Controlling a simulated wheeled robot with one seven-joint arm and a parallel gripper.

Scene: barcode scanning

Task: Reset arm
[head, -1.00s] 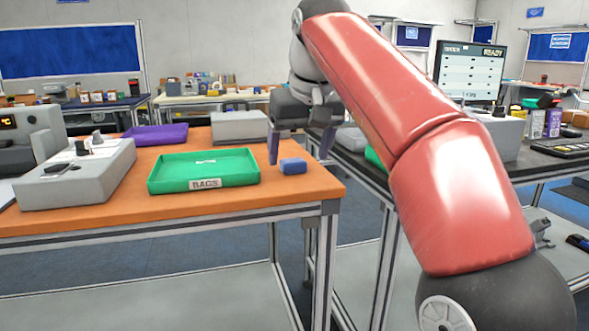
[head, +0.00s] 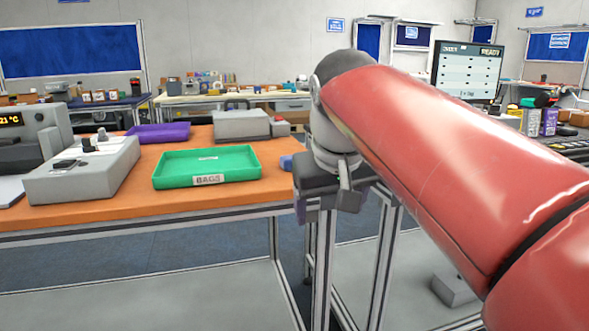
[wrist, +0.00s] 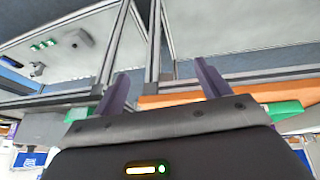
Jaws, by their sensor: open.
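My gripper (wrist: 160,90) is open and empty in the wrist view, its two purple fingers spread apart with table frames and floor beyond them. In the head view my gripper (head: 322,205) is at the front right corner of the orange-topped table (head: 110,207), partly hidden by my red arm. A small blue block (head: 286,163) lies on the orange top, just left of and behind my gripper and apart from it as far as I can see. Its right side is close to my wrist.
A green tray labelled BAGS (head: 207,180) is on the orange table, with a grey device (head: 85,180) to its left. A purple tray (head: 158,132) and a grey box (head: 241,125) stand behind. A monitor (head: 467,75) is on the right table.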

